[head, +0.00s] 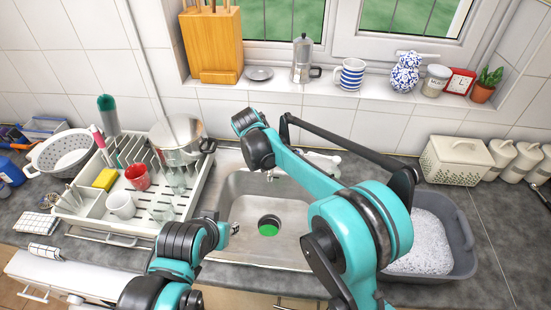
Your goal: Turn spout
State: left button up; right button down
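The sink (238,195) is a steel basin in the middle of the counter with a green drain (268,226). At its back edge a small pale metal part (270,174) and a white part (326,161) show around my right arm; they look like the tap. The spout cannot be made out clearly, as my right arm crosses in front. The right arm's far end (246,122) is near the tiled back wall; its fingers cannot be made out. My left gripper (233,229) is over the sink's left edge, apart from the tap; its opening is unclear.
A dish rack (100,222) with cups and a pot (178,138) stands left of the sink. A grey tub (462,268) of foam is at the right. A long dark bar (345,150) spans behind my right arm. The windowsill holds several objects.

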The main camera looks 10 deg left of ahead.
jog(key=shift+a, duration=0.2)
dwell(0.3)
jog(key=c, duration=1.4)
grip_release()
jog(key=shift+o, duration=0.2)
jog(key=v, duration=1.2)
jog(key=shift+a+f, duration=0.1)
